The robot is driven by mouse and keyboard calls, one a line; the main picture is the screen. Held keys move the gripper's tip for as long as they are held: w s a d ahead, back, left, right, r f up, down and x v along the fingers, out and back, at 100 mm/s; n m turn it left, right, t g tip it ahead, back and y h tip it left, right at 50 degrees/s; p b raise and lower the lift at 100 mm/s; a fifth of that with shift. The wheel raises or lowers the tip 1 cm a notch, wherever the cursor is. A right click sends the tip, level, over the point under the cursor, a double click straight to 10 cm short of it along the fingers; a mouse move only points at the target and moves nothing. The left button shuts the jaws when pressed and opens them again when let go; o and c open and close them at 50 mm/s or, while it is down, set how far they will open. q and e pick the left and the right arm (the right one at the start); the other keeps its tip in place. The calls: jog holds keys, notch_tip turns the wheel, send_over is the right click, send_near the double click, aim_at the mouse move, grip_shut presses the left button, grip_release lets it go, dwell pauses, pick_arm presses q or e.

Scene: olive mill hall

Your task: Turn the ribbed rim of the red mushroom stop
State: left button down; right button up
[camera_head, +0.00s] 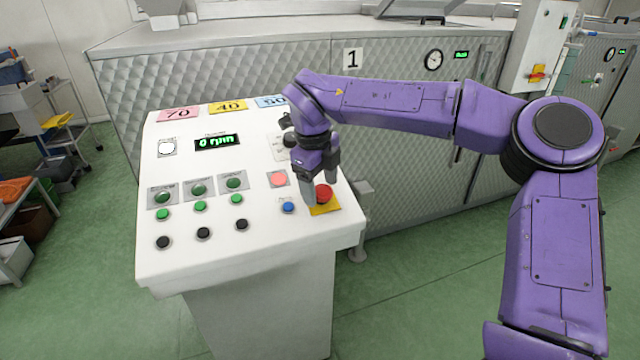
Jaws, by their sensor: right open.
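The red mushroom stop (323,193) sits on a yellow plate (327,209) at the right front of the white sloped control panel (222,262). My right gripper (319,188) points down at the stop from above. Its fingers are open and lie at or around the red cap; I cannot tell whether they touch it. Part of the cap and its ribbed rim are hidden by the fingers. My left gripper is not in view.
Green and black buttons fill the panel's left. A quilted metal machine (420,165) stands behind. A cart (55,115) is at far left.

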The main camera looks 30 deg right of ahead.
jog(key=shift+s+f, duration=0.15)
jog(key=c, duration=1.1)
jog(key=shift+o, duration=0.2)
jog(key=shift+m, duration=0.3)
jog(key=m+y+b, duration=0.1)
jog(key=m, duration=0.2)
jog(key=shift+d+f, duration=0.1)
jog(key=shift+d, duration=0.1)
jog(key=shift+d+m+y+b, duration=0.1)
jog(key=shift+m+y+b, duration=0.4)
jog(key=shift+m+b, duration=1.35)
jog(key=shift+m+p, duration=0.3)
jog(key=shift+m, duration=0.05)
